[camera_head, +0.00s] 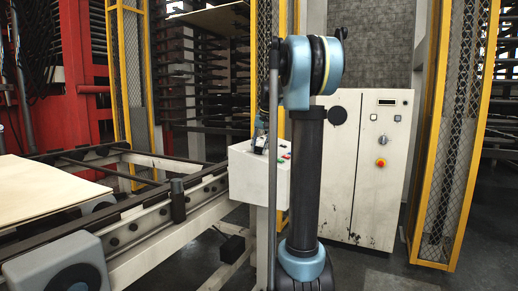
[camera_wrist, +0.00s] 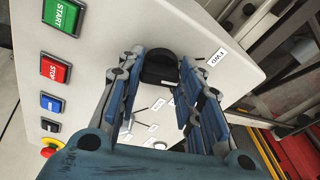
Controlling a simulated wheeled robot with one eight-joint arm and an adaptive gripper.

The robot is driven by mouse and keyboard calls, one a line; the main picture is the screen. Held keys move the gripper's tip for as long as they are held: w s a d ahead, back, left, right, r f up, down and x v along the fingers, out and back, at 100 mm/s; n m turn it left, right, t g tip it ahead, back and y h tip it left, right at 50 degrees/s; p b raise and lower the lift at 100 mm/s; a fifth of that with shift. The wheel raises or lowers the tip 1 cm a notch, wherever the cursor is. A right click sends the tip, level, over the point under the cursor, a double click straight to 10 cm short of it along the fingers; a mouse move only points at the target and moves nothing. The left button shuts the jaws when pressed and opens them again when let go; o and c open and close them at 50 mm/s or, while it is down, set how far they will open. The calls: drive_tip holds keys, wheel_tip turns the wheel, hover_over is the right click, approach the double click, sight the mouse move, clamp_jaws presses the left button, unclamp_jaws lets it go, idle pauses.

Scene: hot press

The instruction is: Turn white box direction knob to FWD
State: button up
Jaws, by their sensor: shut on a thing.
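The white box (camera_head: 245,178) stands beside the conveyor in the head view. Its sloped panel (camera_wrist: 100,50) fills much of the wrist view. The black direction knob (camera_wrist: 158,70) sits on that panel, between the blue fingers of my gripper (camera_wrist: 161,62). My gripper is shut on the knob, one finger on each side. A small label (camera_wrist: 217,55) that seems to read FWD lies just right of the knob. The knob's pointer direction cannot be told. In the head view my gripper (camera_head: 261,139) is at the box top, small and partly hidden by my arm.
More labels and small switches lie below the knob, partly behind the fingers. A white cabinet (camera_head: 380,165) stands behind my arm.

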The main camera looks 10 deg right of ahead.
drive_tip(key=shift+w+d+n+y, duration=0.1)
drive_tip(key=shift+n+y, duration=0.1)
drive_tip(key=shift+n, duration=0.9)
drive_tip(key=shift+d+n+y, duration=0.1)
drive_tip(key=shift+n+y, duration=0.1)
drive_tip(key=shift+n, duration=0.9)
drive_tip(key=o, duration=1.1)
drive_tip(key=shift+c, duration=0.2)
drive_tip(key=v, duration=1.2)
drive_tip(key=shift+a+f, duration=0.1)
